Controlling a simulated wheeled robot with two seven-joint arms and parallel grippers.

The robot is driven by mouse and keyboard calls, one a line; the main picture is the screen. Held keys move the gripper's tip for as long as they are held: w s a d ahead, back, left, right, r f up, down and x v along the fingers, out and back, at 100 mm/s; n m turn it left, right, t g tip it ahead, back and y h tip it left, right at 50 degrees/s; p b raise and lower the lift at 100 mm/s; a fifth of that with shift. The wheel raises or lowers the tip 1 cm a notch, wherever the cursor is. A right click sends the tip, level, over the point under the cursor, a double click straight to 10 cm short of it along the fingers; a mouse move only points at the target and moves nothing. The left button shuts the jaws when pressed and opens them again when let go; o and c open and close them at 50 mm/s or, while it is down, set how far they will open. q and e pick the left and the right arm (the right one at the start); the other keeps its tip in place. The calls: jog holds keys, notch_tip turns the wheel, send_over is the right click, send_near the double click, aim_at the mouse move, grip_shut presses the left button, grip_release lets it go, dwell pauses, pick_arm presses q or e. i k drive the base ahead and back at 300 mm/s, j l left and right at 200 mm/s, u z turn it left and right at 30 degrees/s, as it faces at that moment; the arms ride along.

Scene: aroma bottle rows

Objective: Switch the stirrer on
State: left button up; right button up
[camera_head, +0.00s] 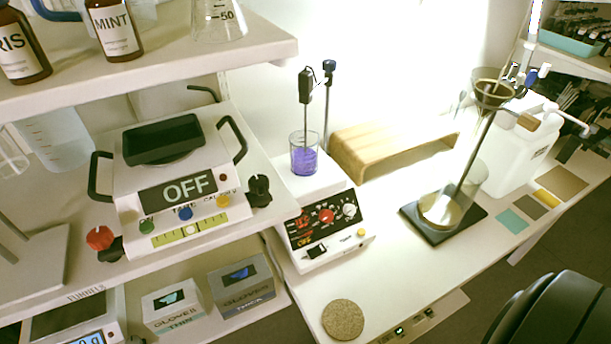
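The stirrer (322,222) is a white hotplate unit with a sloped black front panel, on the bench in the middle of the view. Its panel carries a red knob (327,216), a white dial (349,210), small red markings and a small black-and-white rocker switch (317,251) low on the front. A yellow button (361,233) sits at the lower right of the front. I cannot tell the switch's position. A glass beaker (304,157) of purple liquid stands on the plate, with a dark probe (306,88) above it. Neither of my grippers is in view.
A white device (185,190) reading OFF stands on the left shelf, close to the stirrer. A cork disc (342,320) lies in front. The bench between stirrer and stand is clear.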

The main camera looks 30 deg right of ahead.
aim_at(314, 252)
jog(key=z, duration=1.15)
jog(key=k+l+u, duration=0.1)
jog(key=l, duration=0.3)
jog(key=l+u, duration=0.2)
jog(key=l, duration=0.4)
jog(key=k+l+u, duration=0.1)
jog(key=l+u, duration=0.15)
jog(key=l, duration=0.35)
jog(key=k+l+u, duration=0.2)
jog(key=l, duration=0.4)
jog(key=i+l+u, duration=0.2)
jog(key=i+l, duration=0.15)
jog(key=i+l+u, duration=0.25)
jog(key=l, duration=0.25)
